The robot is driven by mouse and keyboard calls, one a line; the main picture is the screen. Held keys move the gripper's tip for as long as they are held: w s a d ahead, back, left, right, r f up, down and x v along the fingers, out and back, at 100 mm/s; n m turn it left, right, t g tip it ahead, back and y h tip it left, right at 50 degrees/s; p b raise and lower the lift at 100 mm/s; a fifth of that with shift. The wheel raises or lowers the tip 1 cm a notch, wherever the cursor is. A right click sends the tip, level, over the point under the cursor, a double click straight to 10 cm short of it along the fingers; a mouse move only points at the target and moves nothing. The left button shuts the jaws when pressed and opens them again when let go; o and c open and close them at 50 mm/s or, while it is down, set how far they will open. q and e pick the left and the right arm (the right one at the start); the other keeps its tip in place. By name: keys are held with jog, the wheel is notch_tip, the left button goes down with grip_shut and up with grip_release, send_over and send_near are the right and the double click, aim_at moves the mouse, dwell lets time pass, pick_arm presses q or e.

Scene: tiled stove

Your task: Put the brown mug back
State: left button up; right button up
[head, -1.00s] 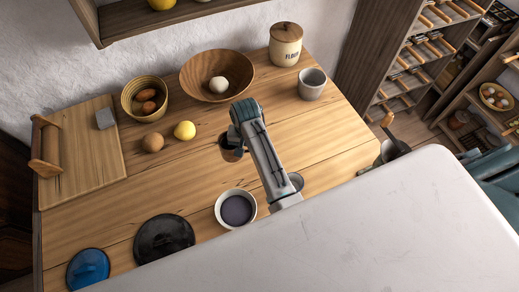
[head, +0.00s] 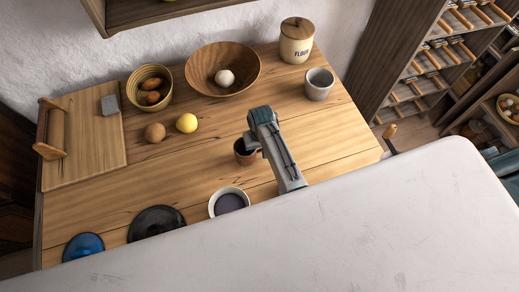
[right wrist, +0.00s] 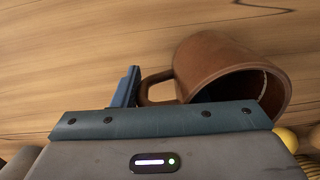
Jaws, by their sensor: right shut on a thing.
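The brown mug (head: 243,157) is over the right middle part of the wooden table (head: 190,160), beyond the bowl with dark contents. I cannot tell whether its base touches the wood. In the right wrist view the brown mug (right wrist: 205,62) shows its side, its rim and part of its inside. My right gripper (head: 253,142) is at the mug, on its right side in the head view. In the right wrist view a blue finger of the right gripper (right wrist: 137,90) is at the mug's handle, and the gripper is shut on it. My left gripper is not in view.
A white bowl (head: 217,208) with dark contents, a black lid (head: 155,221) and a blue lid (head: 84,246) lie along the near side. A grey cup (head: 319,88), flour jar (head: 297,45) and wooden bowl (head: 202,84) stand behind. Bare wood lies left of the mug.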

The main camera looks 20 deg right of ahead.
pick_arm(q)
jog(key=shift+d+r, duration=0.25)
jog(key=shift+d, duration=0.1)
pick_arm(e)
jog(key=shift+f, duration=0.95)
jog(key=o, duration=1.3)
jog(key=shift+f, duration=0.15)
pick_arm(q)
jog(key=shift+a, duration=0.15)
pick_arm(e)
notch_tip(320, 180, up, 11)
jog(key=shift+w+r+b, duration=0.1)
jog(key=shift+b, duration=1)
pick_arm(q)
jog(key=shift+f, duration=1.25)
pick_arm(e)
jog(key=shift+r, duration=0.6)
jog(key=shift+d, duration=0.1)
